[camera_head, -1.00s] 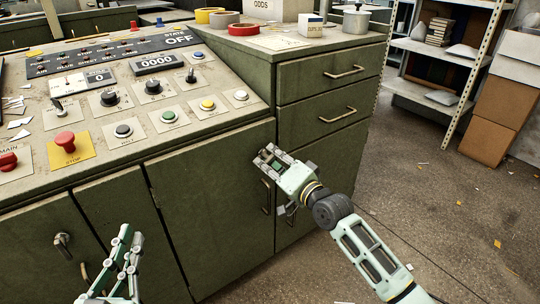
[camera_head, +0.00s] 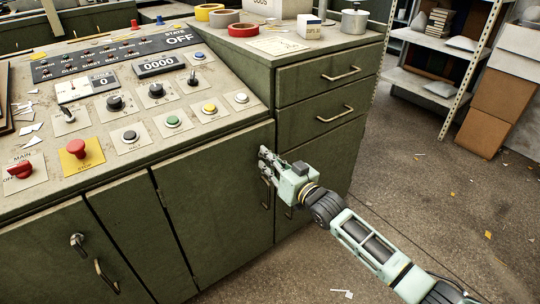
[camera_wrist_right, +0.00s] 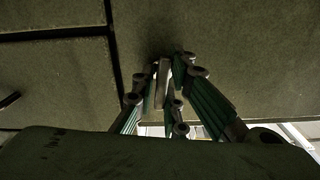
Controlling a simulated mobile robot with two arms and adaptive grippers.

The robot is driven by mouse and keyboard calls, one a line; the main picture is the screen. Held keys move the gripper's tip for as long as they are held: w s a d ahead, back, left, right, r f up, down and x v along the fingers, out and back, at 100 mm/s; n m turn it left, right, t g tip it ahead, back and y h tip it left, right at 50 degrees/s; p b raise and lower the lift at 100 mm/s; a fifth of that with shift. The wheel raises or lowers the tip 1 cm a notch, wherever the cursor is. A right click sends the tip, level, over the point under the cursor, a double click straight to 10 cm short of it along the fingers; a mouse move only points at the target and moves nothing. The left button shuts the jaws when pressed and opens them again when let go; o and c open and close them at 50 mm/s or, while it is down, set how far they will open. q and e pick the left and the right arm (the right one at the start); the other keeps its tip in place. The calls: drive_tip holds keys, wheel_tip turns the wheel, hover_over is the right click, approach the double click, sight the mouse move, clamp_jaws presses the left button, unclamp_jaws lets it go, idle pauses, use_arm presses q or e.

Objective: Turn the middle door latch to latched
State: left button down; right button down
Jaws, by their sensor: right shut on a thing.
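The middle door (camera_head: 210,205) is a green cabinet door below the control desk. My right gripper (camera_head: 266,161) is at its upper right corner, fingers pointing at the door face. The fingers hide the middle door latch in the head view. In the right wrist view a pale, narrow piece, the latch (camera_wrist_right: 163,82), stands between the fingertips of my right gripper (camera_wrist_right: 168,90), which is shut on it. My left gripper is not in view.
The middle door's handle (camera_head: 266,192) hangs just below my right gripper. The left door has its own metal latch (camera_head: 77,241) and handle (camera_head: 105,276). Drawers with handles (camera_head: 341,74) stand to the right. The floor (camera_head: 430,210) at the right is mostly open, with scraps.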

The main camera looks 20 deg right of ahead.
drive_tip(key=shift+a+r+n+p, duration=0.1)
drive_tip(key=shift+a+n+p, duration=0.2)
drive_tip(key=shift+n, duration=0.4)
drive_tip(key=shift+s, duration=0.1)
drive_tip(key=c, duration=1.8)
unclamp_jaws()
drive_tip(key=shift+c, duration=0.2)
drive_tip(key=shift+d, duration=0.1)
drive_tip(key=v, duration=1.2)
